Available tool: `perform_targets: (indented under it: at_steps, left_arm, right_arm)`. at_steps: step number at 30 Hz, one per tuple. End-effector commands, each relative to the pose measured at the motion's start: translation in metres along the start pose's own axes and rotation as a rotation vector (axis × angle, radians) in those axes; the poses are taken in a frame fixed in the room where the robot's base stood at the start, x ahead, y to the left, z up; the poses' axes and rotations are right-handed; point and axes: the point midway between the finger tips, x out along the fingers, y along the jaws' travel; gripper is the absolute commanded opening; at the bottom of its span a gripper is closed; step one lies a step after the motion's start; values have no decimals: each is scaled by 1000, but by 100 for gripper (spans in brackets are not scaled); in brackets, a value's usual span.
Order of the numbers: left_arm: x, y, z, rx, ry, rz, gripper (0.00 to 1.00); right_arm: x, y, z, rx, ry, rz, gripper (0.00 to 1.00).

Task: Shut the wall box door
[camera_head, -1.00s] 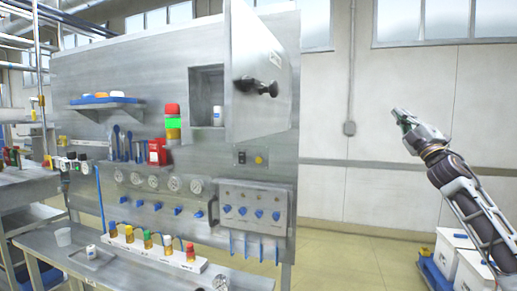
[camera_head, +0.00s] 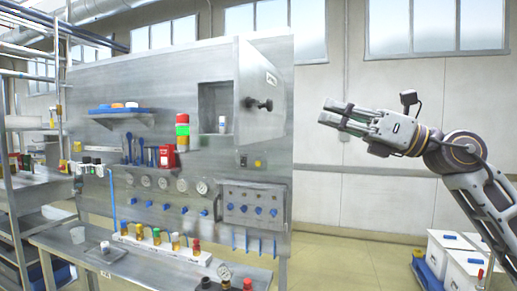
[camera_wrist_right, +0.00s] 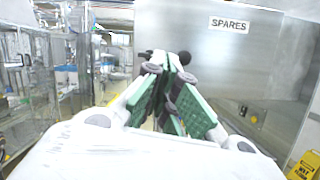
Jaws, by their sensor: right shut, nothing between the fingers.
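The wall box door (camera_head: 264,88) is metal and stands swung open, at the right of the open wall box (camera_head: 208,105) in the head view. A dark knob handle (camera_head: 260,104) is on its outer face. A small bottle (camera_head: 222,124) stands inside the box. My right gripper (camera_head: 334,114) is shut and empty, to the right of the door and apart from it. In the right wrist view the door (camera_wrist_right: 228,60) carries a SPARES label, and the gripper (camera_wrist_right: 172,70) points toward its left part, with the dark knob (camera_wrist_right: 185,58) just behind the fingertips. My left gripper is not in view.
A red-green-orange light stack (camera_head: 182,132) and red box (camera_head: 167,156) are on the panel left of the door. A valve box (camera_head: 250,204) sits below. White bins (camera_head: 450,255) stand at the lower right. Free room lies right of the panel.

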Motion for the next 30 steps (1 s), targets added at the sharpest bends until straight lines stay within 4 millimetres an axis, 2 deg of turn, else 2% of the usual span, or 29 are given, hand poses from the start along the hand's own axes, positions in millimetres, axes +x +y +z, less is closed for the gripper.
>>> perform_targets:
  at_steps: [6,18,30]
  left_arm:
    - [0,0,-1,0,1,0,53]
    - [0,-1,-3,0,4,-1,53]
    - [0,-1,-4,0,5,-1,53]
  right_arm:
    - [3,9,-30,-102,124,-12,0]
    - [-6,-2,-71,-196,317,-38,0]
    - [-7,-1,-73,-213,330,-33,0]
